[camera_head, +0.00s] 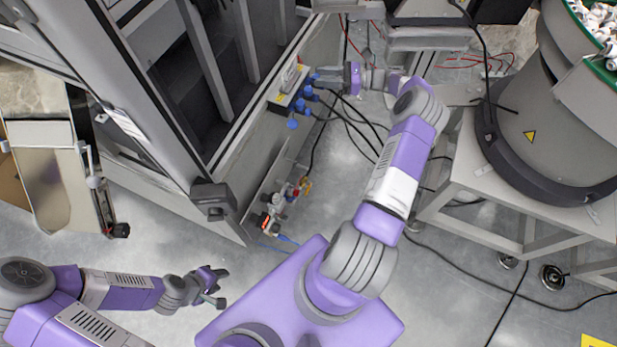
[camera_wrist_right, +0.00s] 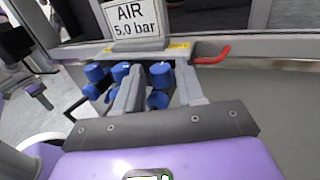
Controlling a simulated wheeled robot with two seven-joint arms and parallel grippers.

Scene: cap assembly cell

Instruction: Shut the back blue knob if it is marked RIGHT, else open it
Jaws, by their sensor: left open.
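Several blue knobs sit in a cluster on a valve block at the machine's side; one blue knob (camera_head: 292,124) hangs lowest in the head view. In the right wrist view a blue knob (camera_wrist_right: 160,73) shows between the fingers of my right gripper (camera_wrist_right: 160,80), with gaps at its sides. Other blue knobs (camera_wrist_right: 94,74) are left of the fingers. I cannot read any RIGHT mark or tell which knob is the back one. My right gripper (camera_head: 343,78) is at the cluster in the head view. My left gripper (camera_head: 217,287) is open and empty, low over the floor.
A sign (camera_wrist_right: 136,22) reading AIR 5,0 bar stands above the knobs. A red handle (camera_wrist_right: 214,56) is right of them. Black hoses (camera_head: 345,112) run from the block. A grey bowl feeder (camera_head: 550,115) stands at the right. Floor is free around my left gripper.

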